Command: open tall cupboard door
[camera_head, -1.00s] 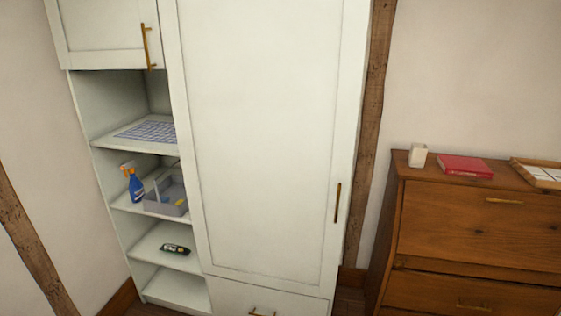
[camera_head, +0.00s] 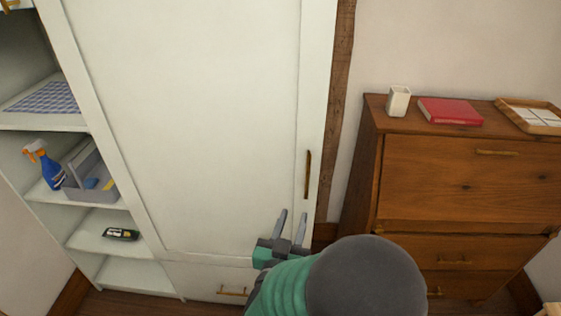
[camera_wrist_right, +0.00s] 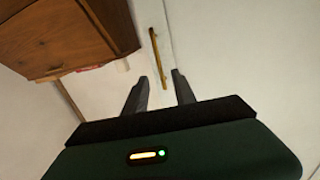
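The tall cupboard door (camera_head: 190,110) is a white panel and is shut. Its brass bar handle (camera_head: 308,174) stands upright near the door's right edge. The handle also shows in the right wrist view (camera_wrist_right: 155,58), beyond the fingertips. My right gripper (camera_head: 292,222) is in front of the door's lower right part, below and left of the handle in the head view. Its two fingers are apart with nothing between them, as the right wrist view (camera_wrist_right: 160,82) also shows. It does not touch the handle. My left gripper is not in view.
Open shelves (camera_head: 100,245) at the left hold a spray bottle (camera_head: 46,168) and a grey caddy (camera_head: 92,178). A drawer (camera_head: 215,283) lies below the door. A wooden dresser (camera_head: 470,180) stands at the right, bearing a white cup (camera_head: 398,101) and a red book (camera_head: 450,111).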

